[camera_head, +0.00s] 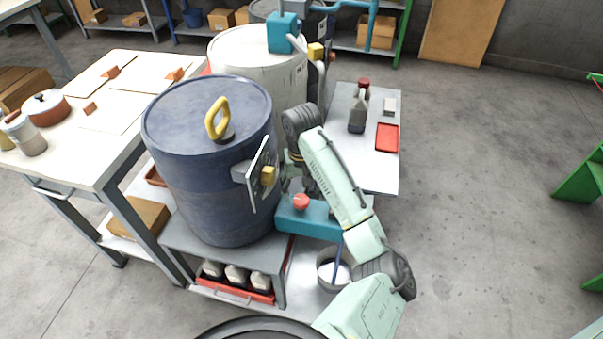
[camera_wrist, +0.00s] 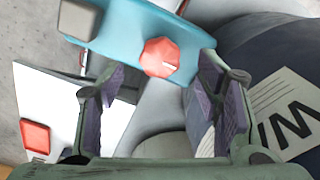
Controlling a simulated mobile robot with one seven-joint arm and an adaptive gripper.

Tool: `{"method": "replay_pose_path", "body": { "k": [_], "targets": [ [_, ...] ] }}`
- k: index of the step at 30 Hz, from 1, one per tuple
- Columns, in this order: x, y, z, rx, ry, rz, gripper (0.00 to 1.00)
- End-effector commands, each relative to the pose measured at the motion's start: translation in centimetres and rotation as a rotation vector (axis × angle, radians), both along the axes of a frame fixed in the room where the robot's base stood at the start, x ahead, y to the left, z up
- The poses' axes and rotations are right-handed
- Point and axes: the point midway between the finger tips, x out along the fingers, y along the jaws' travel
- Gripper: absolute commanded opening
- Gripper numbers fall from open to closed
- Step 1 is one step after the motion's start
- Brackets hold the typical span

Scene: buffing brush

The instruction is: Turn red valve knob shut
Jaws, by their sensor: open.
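The red valve knob (camera_head: 301,202) sits on top of a teal block (camera_head: 310,222) at the right of the dark blue drum. In the wrist view the red faceted knob (camera_wrist: 161,57) lies ahead between my fingers, on the teal block (camera_wrist: 128,32). My gripper (camera_wrist: 163,78) is open and empty. Its two purple-padded fingers stand on either side of the line to the knob, apart from it. In the head view my gripper is mostly hidden by my arm and shows only in part just above the knob.
The dark blue drum (camera_head: 212,130) with a yellow handle stands close at the left of my gripper. A bucket (camera_head: 334,268) stands below the teal block. A table (camera_head: 375,178) behind my arm bears a red tray (camera_head: 387,137) and a grey brush-like tool (camera_head: 358,115).

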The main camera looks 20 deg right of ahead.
Motion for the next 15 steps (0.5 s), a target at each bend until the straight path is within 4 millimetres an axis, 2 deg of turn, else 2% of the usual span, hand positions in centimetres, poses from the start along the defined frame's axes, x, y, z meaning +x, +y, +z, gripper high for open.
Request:
{"method": "replay_pose_path", "body": {
  "k": [1, 6, 10, 15],
  "targets": [
    [0.0, -0.3, 1.2, -0.008, -0.001, 0.001, 0.59],
    [0.0, -0.1, 4.5, -0.006, -0.001, 0.001, 0.59],
    [0.0, -0.1, 6.3, -0.004, 0.000, 0.000, 0.59],
    [0.0, 0.0, 7.5, -0.001, 0.002, -0.001, 0.59]
  ]
}}
